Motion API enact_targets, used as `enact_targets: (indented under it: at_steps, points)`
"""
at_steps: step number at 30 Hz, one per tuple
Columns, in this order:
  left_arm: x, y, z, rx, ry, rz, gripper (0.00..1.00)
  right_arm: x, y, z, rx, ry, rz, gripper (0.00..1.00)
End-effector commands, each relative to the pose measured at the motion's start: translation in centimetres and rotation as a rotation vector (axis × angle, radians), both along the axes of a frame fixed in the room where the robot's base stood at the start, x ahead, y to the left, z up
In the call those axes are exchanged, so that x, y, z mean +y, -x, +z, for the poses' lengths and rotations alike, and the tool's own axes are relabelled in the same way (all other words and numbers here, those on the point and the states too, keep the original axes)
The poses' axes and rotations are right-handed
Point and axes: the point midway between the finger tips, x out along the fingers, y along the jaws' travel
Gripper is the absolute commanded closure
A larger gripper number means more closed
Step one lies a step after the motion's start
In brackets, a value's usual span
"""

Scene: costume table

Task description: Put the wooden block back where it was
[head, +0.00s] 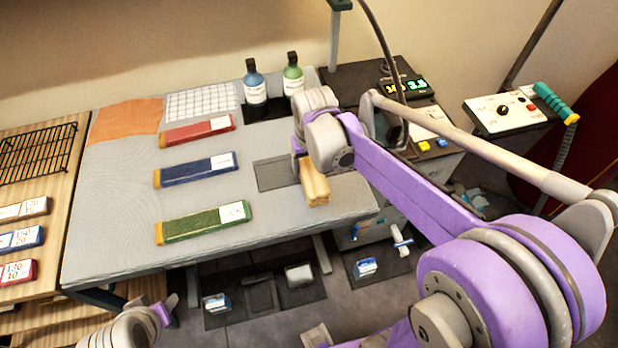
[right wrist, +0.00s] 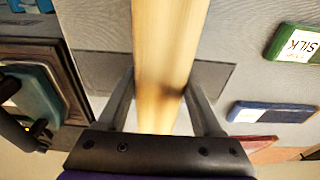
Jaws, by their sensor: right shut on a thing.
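The pale wooden block (head: 314,186) is between the fingers of my right gripper (head: 304,160), which is shut on it. In the right wrist view the block (right wrist: 165,50) runs lengthwise between both fingers (right wrist: 160,95). A dark grey rectangular patch (head: 272,174) on the grey table (head: 115,215) shows beside the block in the head view. In the right wrist view the patch (right wrist: 213,75) shows behind the block on both sides. I cannot tell whether the block touches the table. My left gripper (head: 168,309) is low at the bottom left, its jaws unclear.
Red (head: 197,131), blue (head: 196,170) and green (head: 203,223) labelled bars lie left of the patch. Blue (head: 255,85) and green (head: 292,77) bottles stand behind it. A control box (head: 510,112) is at the right. Bare table lies between the bars and the patch.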

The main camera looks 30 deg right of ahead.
Motion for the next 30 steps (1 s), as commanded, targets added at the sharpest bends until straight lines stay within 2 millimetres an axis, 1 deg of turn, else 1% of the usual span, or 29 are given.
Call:
enact_targets:
  at_steps: [5, 9, 11, 14, 20, 24, 25, 29, 30]
  points:
    - [0.0, 0.1, -0.2, 0.002, 0.000, 0.000, 0.50, 0.0, 0.0, -1.9, 0.000, 0.000, 0.001, 1.00]
    - [0.0, 0.2, -0.5, 0.003, 0.000, 0.000, 0.50, 0.0, 0.0, -4.1, 0.001, 0.000, 0.001, 1.00]
    - [0.0, 0.2, -0.6, 0.004, 0.000, 0.000, 0.50, 0.0, 0.0, -4.7, 0.001, 0.000, 0.001, 1.00]
    - [0.0, 0.2, -0.6, 0.004, 0.000, 0.000, 0.50, 0.0, 0.0, -5.0, 0.000, 0.000, 0.001, 1.00]
    - [0.0, 0.2, -0.6, 0.004, 0.000, 0.000, 0.50, 0.0, 0.0, -5.0, 0.000, 0.000, 0.001, 1.00]
    - [0.0, 0.4, -1.0, 0.007, 0.000, 0.000, 0.50, 0.0, 0.0, -5.4, 0.001, 0.000, 0.001, 1.00]
    - [0.0, 0.3, -1.0, 0.006, 0.000, 0.000, 0.50, 0.0, 0.0, -5.4, 0.001, 0.000, 0.001, 0.29]
    - [0.0, 0.3, -0.9, 0.006, 0.000, 0.000, 0.50, 0.0, 0.0, -5.3, 0.001, 0.000, 0.001, 0.06]
    - [0.0, 0.3, -0.9, 0.006, 0.000, 0.000, 0.50, 0.0, 0.0, -5.3, 0.001, 0.000, 0.001, 0.03]
